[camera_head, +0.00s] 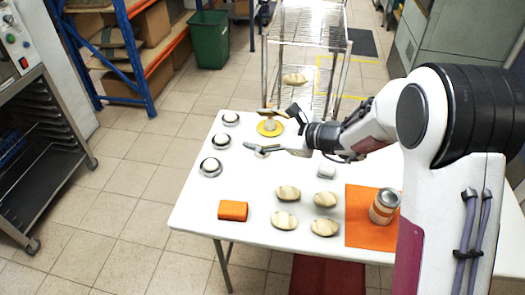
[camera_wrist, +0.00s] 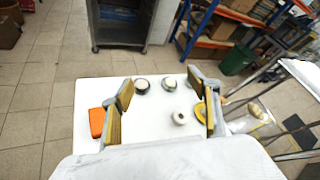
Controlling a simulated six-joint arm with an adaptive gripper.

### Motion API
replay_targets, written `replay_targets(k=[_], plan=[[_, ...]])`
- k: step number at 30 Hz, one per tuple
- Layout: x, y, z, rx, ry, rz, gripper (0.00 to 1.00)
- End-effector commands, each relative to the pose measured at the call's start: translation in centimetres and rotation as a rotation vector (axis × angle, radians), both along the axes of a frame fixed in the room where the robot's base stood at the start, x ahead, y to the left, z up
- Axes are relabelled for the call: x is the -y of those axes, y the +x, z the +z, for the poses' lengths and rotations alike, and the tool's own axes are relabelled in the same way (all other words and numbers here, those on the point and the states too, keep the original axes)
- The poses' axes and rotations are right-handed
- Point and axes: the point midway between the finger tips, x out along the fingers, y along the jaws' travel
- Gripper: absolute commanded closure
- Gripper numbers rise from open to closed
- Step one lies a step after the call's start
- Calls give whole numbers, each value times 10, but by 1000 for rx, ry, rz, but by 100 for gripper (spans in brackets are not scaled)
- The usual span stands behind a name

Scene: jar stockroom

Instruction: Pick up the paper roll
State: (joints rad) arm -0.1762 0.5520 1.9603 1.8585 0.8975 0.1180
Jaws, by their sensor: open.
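The paper roll (camera_wrist: 180,119) is a small white cylinder with a dark hole in its top. It stands upright on the white table, in the wrist view between the lines of my fingers and closer to the right one. My gripper (camera_wrist: 162,82) is open and empty, apart from the roll. In the camera_head view my gripper (camera_head: 254,129) hangs over the back part of the table. A pale round thing (camera_head: 262,154) under its near finger seems to be the roll, mostly hidden.
A yellow disc (camera_head: 268,131) with an upright piece stands behind. Several bowls (camera_head: 221,142) line the left edge. An orange block (camera_head: 233,211), several pale lumps (camera_head: 284,220), a white piece (camera_head: 326,172) and a jar (camera_head: 384,207) on an orange mat (camera_head: 365,235) are nearer.

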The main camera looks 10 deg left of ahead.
Motion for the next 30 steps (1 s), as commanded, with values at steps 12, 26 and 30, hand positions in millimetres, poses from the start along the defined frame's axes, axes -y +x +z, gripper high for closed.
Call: replay_targets(k=[12,26,30], plan=[[-3,64,-86,-188,156,-258,39],[16,108,-197,-363,281,-553,39],[22,112,-218,-390,298,-606,39]])
